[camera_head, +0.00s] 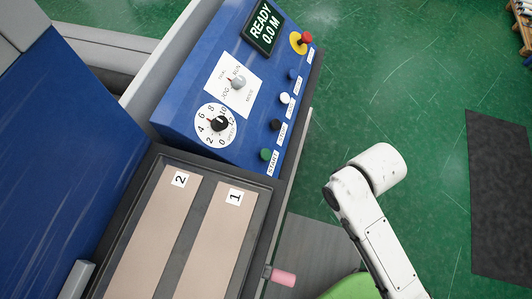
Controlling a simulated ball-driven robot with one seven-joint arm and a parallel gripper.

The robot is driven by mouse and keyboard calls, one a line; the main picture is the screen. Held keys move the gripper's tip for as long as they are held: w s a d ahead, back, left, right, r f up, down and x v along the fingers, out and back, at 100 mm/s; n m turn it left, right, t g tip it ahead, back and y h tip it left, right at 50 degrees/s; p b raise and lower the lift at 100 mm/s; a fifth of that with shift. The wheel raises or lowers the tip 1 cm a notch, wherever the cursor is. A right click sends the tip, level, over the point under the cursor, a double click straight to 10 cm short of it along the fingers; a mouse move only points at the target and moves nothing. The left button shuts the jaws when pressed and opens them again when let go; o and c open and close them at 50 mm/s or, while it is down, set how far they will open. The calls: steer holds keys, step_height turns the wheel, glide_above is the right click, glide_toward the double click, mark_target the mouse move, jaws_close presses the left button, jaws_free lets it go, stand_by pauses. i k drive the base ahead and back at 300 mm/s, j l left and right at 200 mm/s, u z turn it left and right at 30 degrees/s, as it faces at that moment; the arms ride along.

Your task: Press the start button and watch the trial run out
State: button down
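The green start button (266,154) is at the lower end of the button row on the blue control panel (185,85). Its label reads START. The display (263,27) above reads READY and 0.0 M. My white arm (370,215) shows at the lower right, to the right of the panel and apart from it. My gripper is not visible, so I cannot see what it holds.
The panel also bears a black button (275,125), a white button (285,98), a blue button (293,74), a red stop knob (305,37), a mode knob (238,81) and a numbered dial (219,123). A pink handle-like piece (283,277) sticks out below.

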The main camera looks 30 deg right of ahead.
mark_target(265, 154)
steer(key=k+j+z, duration=0.1)
steer(key=j+z, duration=0.25)
steer(key=k+j+z, duration=0.15)
steer(key=z, duration=0.15)
steer(key=k+j+z, duration=0.2)
steer(key=z, duration=0.15)
